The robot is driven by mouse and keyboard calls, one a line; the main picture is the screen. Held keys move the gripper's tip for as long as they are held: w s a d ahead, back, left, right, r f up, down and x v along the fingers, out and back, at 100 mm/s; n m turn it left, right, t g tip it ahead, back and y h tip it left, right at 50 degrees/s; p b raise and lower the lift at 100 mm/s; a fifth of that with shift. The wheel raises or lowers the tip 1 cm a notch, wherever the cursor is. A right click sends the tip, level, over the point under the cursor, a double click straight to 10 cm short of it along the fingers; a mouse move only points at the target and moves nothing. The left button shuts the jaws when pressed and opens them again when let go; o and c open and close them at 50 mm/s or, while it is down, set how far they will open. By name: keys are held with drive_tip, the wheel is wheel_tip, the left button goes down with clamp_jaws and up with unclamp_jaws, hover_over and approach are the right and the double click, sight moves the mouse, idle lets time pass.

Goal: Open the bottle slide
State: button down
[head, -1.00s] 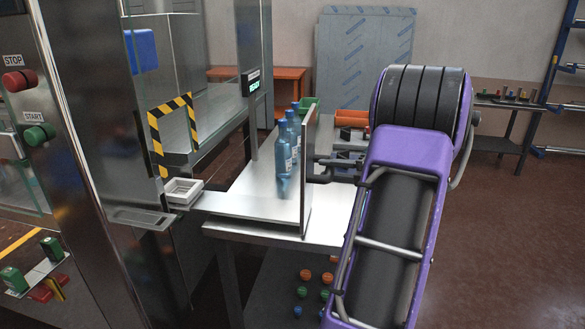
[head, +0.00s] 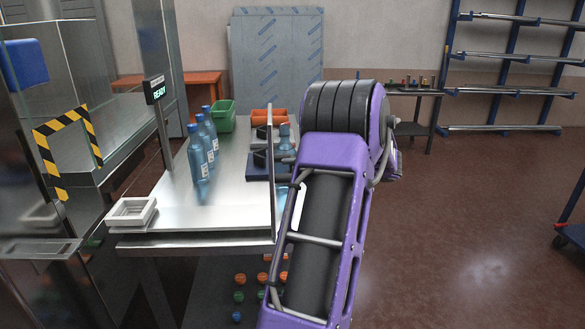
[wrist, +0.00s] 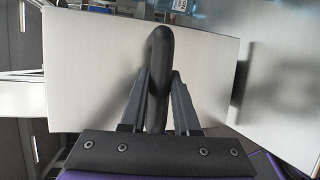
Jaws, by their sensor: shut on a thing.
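The slide appears to be an upright, thin metal panel (head: 270,170) at the right of the metal table, seen nearly edge-on in the head view. In the wrist view its broad pale face (wrist: 90,65) fills the middle, with a black bar handle (wrist: 160,38) standing out from it. My gripper (wrist: 160,85) is shut on this handle, one finger on each side. In the head view my purple arm hides the gripper and handle. Several blue bottles (head: 197,155) stand upright on the table left of the panel. Another bottle (head: 284,142) shows just right of the panel edge.
A white tray (head: 132,213) sits at the table's front left corner. A green bin (head: 223,117) and an orange bin (head: 268,117) stand at the back. A READY display post (head: 158,90) rises at the left.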

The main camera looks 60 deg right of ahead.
drive_tip(key=c, duration=0.7)
unclamp_jaws()
drive_tip(key=shift+o, duration=0.2)
drive_tip(key=p+v, duration=0.1)
drive_tip(key=v, duration=1.6)
drive_tip(key=shift+s, duration=0.2)
drive_tip(key=shift+d, duration=0.1)
